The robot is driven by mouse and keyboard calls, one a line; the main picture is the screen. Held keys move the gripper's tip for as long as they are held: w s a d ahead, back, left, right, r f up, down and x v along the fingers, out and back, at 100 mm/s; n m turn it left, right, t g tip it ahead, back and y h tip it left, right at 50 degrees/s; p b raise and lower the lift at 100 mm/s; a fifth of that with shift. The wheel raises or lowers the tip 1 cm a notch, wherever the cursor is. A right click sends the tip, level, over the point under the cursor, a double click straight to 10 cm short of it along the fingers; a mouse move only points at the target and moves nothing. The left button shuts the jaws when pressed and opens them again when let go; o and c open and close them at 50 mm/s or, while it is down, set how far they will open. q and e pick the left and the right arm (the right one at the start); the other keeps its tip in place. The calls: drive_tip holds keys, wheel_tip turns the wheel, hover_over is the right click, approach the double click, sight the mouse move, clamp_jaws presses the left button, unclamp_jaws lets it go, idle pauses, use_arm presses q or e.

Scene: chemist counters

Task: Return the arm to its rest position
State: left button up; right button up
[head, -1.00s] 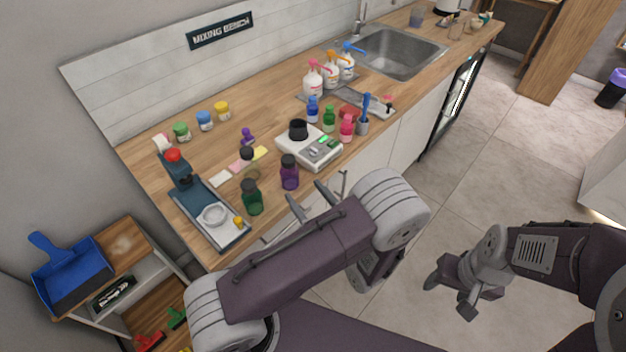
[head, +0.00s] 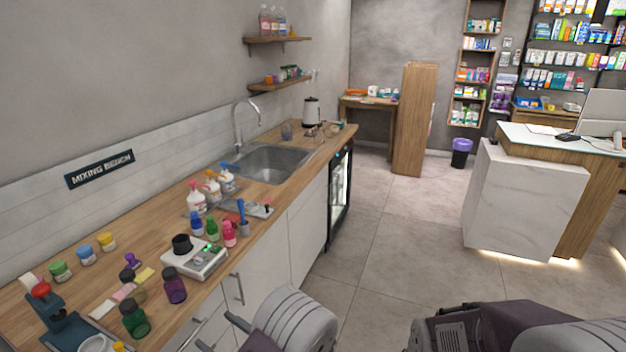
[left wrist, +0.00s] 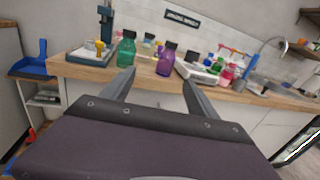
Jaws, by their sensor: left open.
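My left gripper (head: 222,334) shows at the bottom edge of the head view, in front of the wooden mixing bench (head: 262,222). Its two fingers also show in the left wrist view (left wrist: 158,84), spread apart with nothing between them. They point toward the bench front, below the green bottle (left wrist: 126,48) and the purple bottle (left wrist: 166,58). In the head view my left arm's grey joint (head: 290,328) is beside the cabinet fronts. Part of my right arm (head: 505,328) shows at the bottom right; its gripper is out of the picture.
Along the bench stand a white scale (head: 195,256), pump bottles (head: 211,188), small jars and a sink (head: 270,163). A blue dustpan (left wrist: 36,62) is at the left of the wrist view. The floor (head: 400,235) between bench and white counter (head: 520,200) is clear.

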use_arm(q)
drive_tip(key=s+a+r+n+g+y, duration=0.2)
drive_tip(key=a+r+n+g, duration=0.35)
drive_tip(key=a, duration=0.35)
drive_tip(key=s+a+f+n+g+h, duration=0.1)
drive_tip(key=s+a+n+g+h, duration=0.35)
drive_tip(key=s+n+g, duration=0.4)
drive_tip(key=s+d+f+n+t+h, duration=0.1)
drive_tip(key=s+d+f+n+h, duration=0.55)
drive_tip(key=s+d+h, duration=0.2)
drive_tip(key=w+d+f+n+t+h, duration=0.1)
drive_tip(key=w+d+n+t+h, duration=0.3)
drive_tip(key=w+d, duration=0.3)
drive_tip(key=shift+w+d+f, duration=0.25)
drive_tip(key=shift+w, duration=0.15)
